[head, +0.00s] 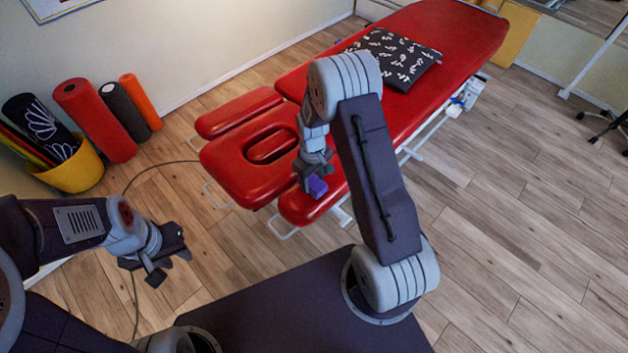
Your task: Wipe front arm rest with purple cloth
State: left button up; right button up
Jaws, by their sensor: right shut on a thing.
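The red treatment table stands ahead with a face-hole head section (225,170). Its near arm rest (304,211) lies at the front, partly hidden by my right gripper; the far arm rest (238,110) is on the other side. My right gripper (314,184) is shut on the purple cloth (317,187), at the near arm rest. I cannot tell whether the cloth touches the rest. My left gripper (168,266) is open and empty over the floor, left of the table.
A patterned black pillow (395,58) lies on the table. A yellow basket (78,170) with rolled mats stands at the left wall, beside a red roll (95,120), a black roll and an orange roll (141,102).

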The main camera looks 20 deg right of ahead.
jog(key=r+p, duration=0.2)
jog(key=shift+w+d+r, duration=0.15)
jog(key=shift+d+r, duration=0.15)
jog(key=shift+r, duration=0.1)
jog(key=shift+a+r+p, duration=0.2)
jog(key=shift+r+p, duration=0.8)
jog(key=shift+r, duration=0.2)
jog(key=shift+d+r+p, duration=0.15)
jog(key=shift+r+p, duration=0.3)
jog(key=shift+r, duration=0.1)
jog(key=shift+f, duration=0.1)
